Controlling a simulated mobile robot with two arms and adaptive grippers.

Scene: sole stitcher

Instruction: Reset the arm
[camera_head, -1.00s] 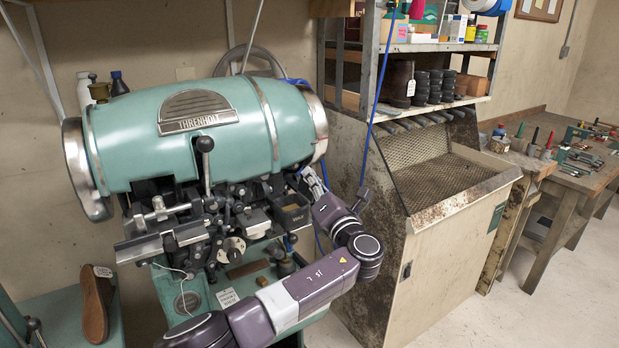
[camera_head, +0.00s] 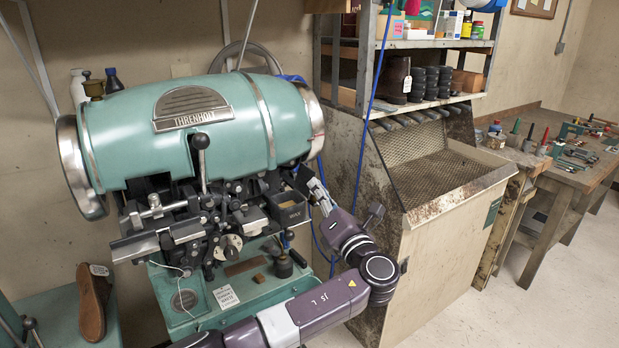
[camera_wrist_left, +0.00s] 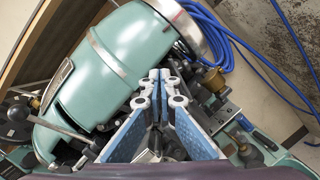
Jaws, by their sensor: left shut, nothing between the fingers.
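My left arm comes in from the bottom of the head view and bends up at the right side of the green stitching machine (camera_head: 215,120). My left gripper (camera_head: 312,178) is beside the machine's right end, partly hidden by my own wrist. In the left wrist view the gripper (camera_wrist_left: 160,78) has its blue-padded fingers together at the tips, with nothing between them. The machine's green drum (camera_wrist_left: 115,65) lies beyond the fingers there. My right gripper is in neither view.
A dirty metal cabinet (camera_head: 425,255) with a mesh hood stands right of the machine. A blue hose (camera_wrist_left: 255,60) hangs by the drum. Workbenches (camera_head: 590,178) line the right; the floor there is clear.

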